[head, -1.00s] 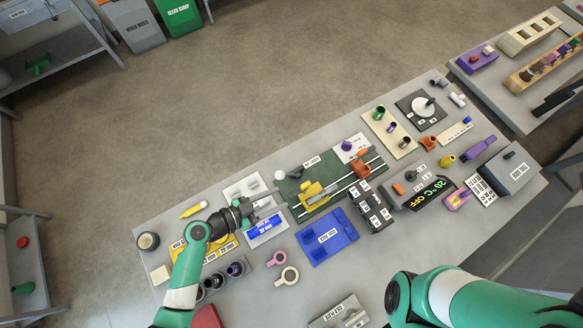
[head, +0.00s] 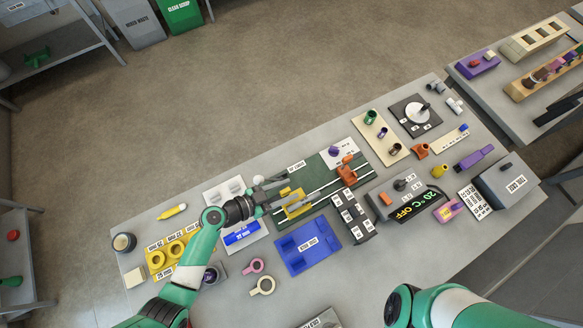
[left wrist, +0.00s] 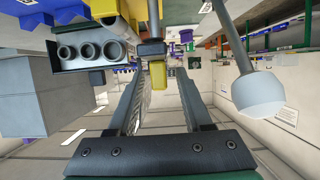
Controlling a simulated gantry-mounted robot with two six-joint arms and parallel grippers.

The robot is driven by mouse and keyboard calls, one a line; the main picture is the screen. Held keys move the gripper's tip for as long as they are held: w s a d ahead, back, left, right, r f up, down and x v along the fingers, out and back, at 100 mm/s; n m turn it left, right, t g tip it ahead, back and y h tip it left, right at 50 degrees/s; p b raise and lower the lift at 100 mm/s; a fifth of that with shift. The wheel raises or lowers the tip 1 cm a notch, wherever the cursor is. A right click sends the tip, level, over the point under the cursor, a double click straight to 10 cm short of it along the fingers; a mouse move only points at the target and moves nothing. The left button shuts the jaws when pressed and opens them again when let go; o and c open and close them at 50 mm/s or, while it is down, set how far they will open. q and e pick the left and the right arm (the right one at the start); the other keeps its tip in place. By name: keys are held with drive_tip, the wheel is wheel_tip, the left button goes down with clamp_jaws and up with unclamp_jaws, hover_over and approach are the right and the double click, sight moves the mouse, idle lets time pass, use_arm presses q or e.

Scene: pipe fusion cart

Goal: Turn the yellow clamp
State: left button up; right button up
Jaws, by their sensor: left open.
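The yellow clamp (head: 294,204) sits on the rails of the green fusion machine (head: 322,180) in the head view. My left gripper (head: 268,199) is open just to the left of the clamp, its fingers pointing toward it. In the left wrist view, a small yellow end piece (left wrist: 157,75) on a dark stem lies ahead, in line with the gap between the open fingers (left wrist: 158,88). Contact cannot be judged. A larger yellow part (left wrist: 110,30) shows above. My right gripper is out of view; only its green and white arm shows at lower right.
A white ball knob (left wrist: 258,95) on a grey rod stands close beside the fingers. An orange clamp (head: 346,174) sits farther along the rails. A blue tray (head: 307,246) and a black block (head: 352,216) lie in front of the machine.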

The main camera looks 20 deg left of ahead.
use_arm(q)
drive_tip(key=shift+s+a, duration=0.1)
drive_tip(key=shift+c, duration=0.6)
clamp_jaws()
